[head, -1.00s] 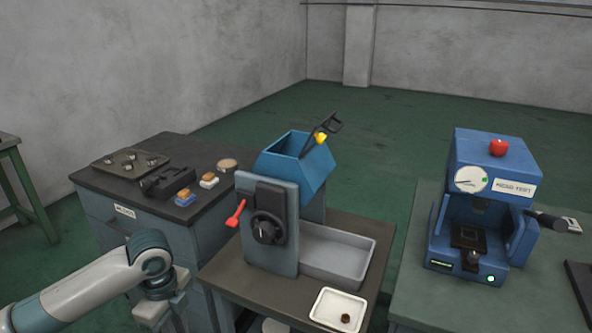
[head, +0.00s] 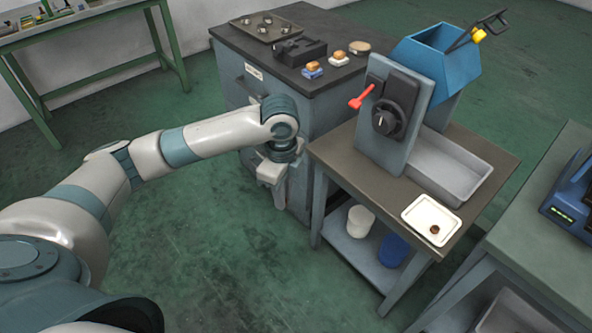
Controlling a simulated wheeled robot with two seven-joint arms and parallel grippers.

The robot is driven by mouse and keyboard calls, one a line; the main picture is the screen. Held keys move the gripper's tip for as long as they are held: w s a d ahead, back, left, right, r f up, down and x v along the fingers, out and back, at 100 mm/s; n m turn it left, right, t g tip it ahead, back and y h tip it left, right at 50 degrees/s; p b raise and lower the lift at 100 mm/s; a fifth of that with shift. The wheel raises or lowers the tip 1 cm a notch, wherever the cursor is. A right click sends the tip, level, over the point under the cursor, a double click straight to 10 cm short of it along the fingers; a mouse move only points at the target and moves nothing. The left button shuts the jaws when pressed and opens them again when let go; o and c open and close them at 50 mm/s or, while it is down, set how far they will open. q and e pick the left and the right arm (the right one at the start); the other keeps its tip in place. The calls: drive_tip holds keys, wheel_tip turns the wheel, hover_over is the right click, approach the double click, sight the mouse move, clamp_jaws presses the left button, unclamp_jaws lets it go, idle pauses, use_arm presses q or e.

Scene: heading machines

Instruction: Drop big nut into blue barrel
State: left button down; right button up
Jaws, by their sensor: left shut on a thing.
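My left gripper (head: 274,196) points down in front of the grey cabinet, to the left of the machine table. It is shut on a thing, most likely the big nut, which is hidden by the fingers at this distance. A blue barrel (head: 393,251) stands on the lower shelf of the machine table, partly covered by the tabletop's edge. It is to the right of the gripper and apart from it. My right gripper is not in view.
A white container (head: 360,221) stands left of the barrel on the same shelf (head: 349,250). Above are the tabletop (head: 345,157), a machine with a blue hopper (head: 436,61), and a white tray (head: 420,217) with a small brown piece. Green floor (head: 240,260) is clear below the gripper.

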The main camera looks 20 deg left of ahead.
use_arm(q)
drive_tip(key=s+d+f+n, duration=0.2)
drive_tip(key=s+n, duration=0.3)
drive_tip(key=n, duration=0.4)
drive_tip(key=s+d+f+n, duration=0.3)
drive_tip(key=s+n, duration=0.2)
drive_tip(key=n, duration=0.4)
drive_tip(key=shift+n, duration=0.3)
drive_tip(key=shift+w, duration=0.1)
